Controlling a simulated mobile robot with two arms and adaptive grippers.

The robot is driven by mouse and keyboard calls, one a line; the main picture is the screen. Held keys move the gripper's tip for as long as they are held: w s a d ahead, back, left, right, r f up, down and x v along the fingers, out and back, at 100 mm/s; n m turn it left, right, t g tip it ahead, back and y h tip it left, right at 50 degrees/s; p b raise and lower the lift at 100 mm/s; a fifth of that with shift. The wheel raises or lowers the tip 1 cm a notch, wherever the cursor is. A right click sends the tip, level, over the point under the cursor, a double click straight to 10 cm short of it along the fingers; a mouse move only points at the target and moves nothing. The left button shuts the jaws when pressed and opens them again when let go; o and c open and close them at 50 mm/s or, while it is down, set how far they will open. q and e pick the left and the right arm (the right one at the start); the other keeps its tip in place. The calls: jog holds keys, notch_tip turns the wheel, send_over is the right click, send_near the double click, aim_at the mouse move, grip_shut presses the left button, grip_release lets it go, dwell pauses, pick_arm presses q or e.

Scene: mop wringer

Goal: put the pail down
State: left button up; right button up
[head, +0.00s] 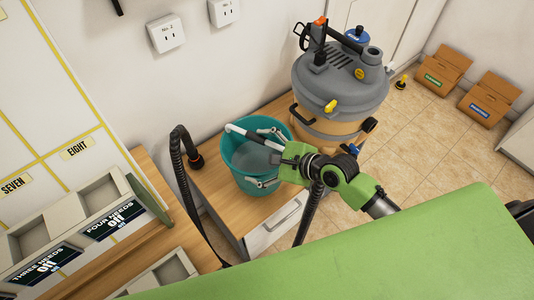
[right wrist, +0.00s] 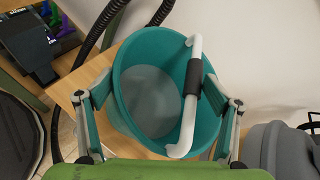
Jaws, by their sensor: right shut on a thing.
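The teal pail (head: 232,163) holds greyish water and has a white handle (head: 246,136) with a dark grip, lying across its rim. My right gripper (head: 266,157) is shut on the pail, with one finger on each side of its body. The right wrist view also shows the pail (right wrist: 135,130) between the two fingers (right wrist: 165,105), and the handle (right wrist: 194,85). The pail is upright or nearly so, over the wooden top of a low cabinet (head: 206,184). Its underside is hidden, so I cannot tell whether it touches the wood. My left gripper is out of view.
A grey-topped vacuum (head: 340,85) stands close on the right. A black hose (head: 177,165) with its nozzle lies left of the pail. A drawer front (head: 275,228) is below. Cardboard boxes (head: 443,70) sit at far right. Some bare wood shows left of the pail.

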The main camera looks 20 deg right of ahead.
jog(key=shift+w+a+f, duration=0.15)
jog(key=shift+w+f, duration=0.15)
jog(key=shift+f, duration=0.55)
jog(key=shift+w+a+f, duration=0.1)
jog(key=shift+w+f, duration=0.15)
jog(key=shift+f, duration=0.55)
jog(key=o, duration=2.1)
jog(key=shift+s+f, duration=0.3)
jog(key=shift+f, duration=0.1)
jog(key=shift+r, duration=0.1)
jog(key=shift+s, duration=0.1)
jog(key=v, duration=1.2)
